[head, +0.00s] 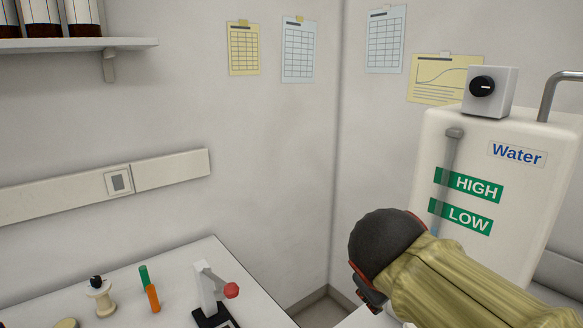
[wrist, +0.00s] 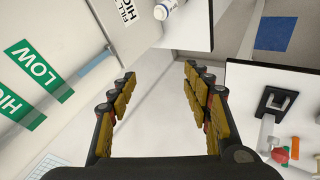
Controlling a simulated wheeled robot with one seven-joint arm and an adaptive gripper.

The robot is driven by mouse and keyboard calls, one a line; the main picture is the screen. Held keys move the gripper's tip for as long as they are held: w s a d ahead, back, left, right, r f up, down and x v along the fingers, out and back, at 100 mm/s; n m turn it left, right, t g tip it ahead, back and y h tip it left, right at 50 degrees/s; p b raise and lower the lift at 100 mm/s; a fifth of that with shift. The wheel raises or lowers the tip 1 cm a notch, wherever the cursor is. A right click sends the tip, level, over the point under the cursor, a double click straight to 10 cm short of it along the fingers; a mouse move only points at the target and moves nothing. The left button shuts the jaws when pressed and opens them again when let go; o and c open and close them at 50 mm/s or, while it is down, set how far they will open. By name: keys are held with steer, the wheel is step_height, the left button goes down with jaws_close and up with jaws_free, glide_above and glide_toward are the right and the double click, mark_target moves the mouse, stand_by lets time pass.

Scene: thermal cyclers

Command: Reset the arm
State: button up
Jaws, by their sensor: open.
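My arm, in a yellowish sleeve with a dark rounded wrist, reaches in from the lower right of the head view. My gripper (wrist: 158,80) shows in the wrist view with its two yellow-padded fingers wide apart and nothing between them. In the head view only a small part of the gripper shows, below the dark wrist; the rest is hidden. It is in front of the white water tank (head: 475,150) and apart from the bench on the left.
The tank has green HIGH and LOW labels and a dial box (head: 490,90) on top. A white bench (head: 180,270) at lower left holds a red-knobbed lever device (head: 208,290), an orange tube (head: 152,298) and a green tube (head: 144,277). A bottle (wrist: 168,9) stands near the wrist view's top.

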steer(key=s+d+f+m+g+y, duration=0.1)
steer(key=s+f+m+y, duration=0.2)
steer(key=s+f, duration=1)
steer(key=s+m, duration=0.2)
steer(key=m, duration=0.1)
steer(key=shift+f+g+y, duration=0.35)
steer(key=shift+g+y, duration=0.05)
steer(key=shift+s+d, duration=0.1)
steer(key=shift+d, duration=0.05)
